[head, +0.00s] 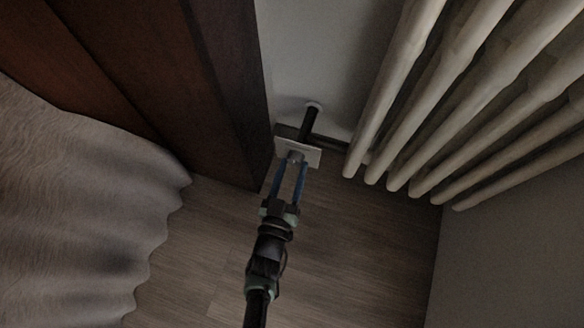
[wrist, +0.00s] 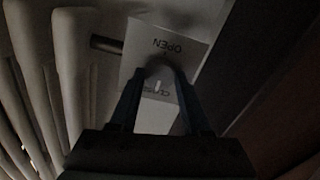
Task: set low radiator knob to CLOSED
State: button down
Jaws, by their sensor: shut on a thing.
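The radiator knob (head: 296,156) is a small grey round piece in front of a white label plate (head: 313,154), low by the wall. In the wrist view the knob (wrist: 158,71) sits between my fingertips. The plate (wrist: 190,47) reads OPEN, upside down, on its far side; a second word nearer my gripper is partly hidden and looks like CLOSED. A small pale mark shows near the knob, close to that second word. My gripper (head: 292,164) is shut on the knob, one blue finger on each side.
A dark pipe (head: 310,122) runs from the wall behind the plate. The pale radiator (head: 450,90) stands close on the right. The wooden floor (head: 340,250) is clear.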

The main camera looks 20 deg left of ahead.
jog(key=shift+c, duration=1.8)
grip_release()
jog(key=shift+s, duration=0.1)
jog(key=s+p, duration=0.4)
jog(key=s, duration=0.8)
jog(key=shift+s+d, duration=0.35)
jog(key=shift+s, duration=0.05)
jog(key=shift+r+p, duration=0.1)
jog(key=shift+p, duration=0.2)
